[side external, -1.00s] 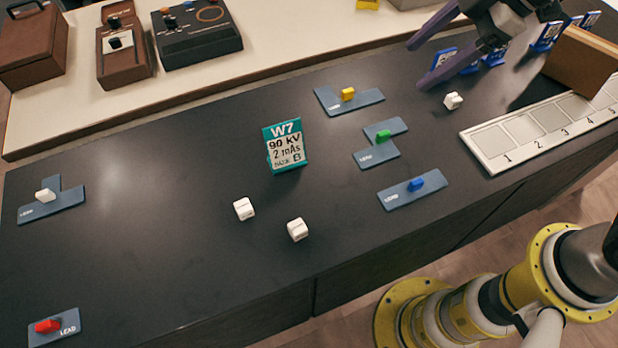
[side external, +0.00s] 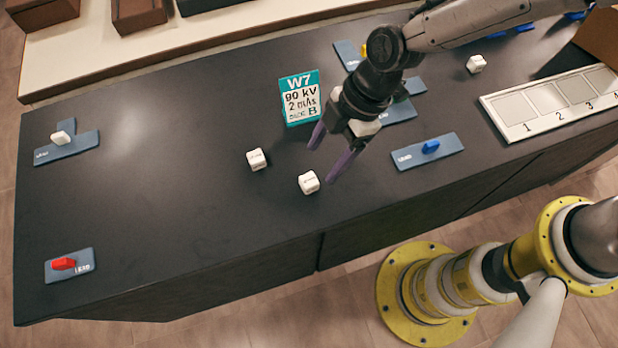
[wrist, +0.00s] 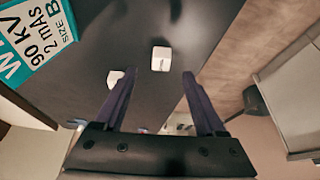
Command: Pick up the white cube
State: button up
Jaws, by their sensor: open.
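Several white cubes are on the dark counter. One (side external: 309,182) sits near the front edge, a second (side external: 256,159) lies to its left and slightly farther back, and a third (side external: 476,63) is at the far right. My gripper (side external: 325,160) is open and empty, its purple fingers pointing down near the front cube. In the wrist view, one cube (wrist: 161,58) appears just beyond the gap between the fingertips (wrist: 159,74). Another cube (wrist: 114,78) is partly hidden by the left finger. No finger clearly touches a cube.
A teal W7 card (side external: 300,98) stands behind the cubes. Grey LEAD plates hold a red piece (side external: 64,264), a white piece (side external: 61,138) and a blue piece (side external: 430,147). A numbered tray (side external: 520,113) lies right. My arm covers other plates. The counter's left-middle is clear.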

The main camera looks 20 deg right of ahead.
aim_at(312, 178)
jog(key=shift+x, duration=2.95)
jog(key=shift+s, duration=0.1)
grip_shut()
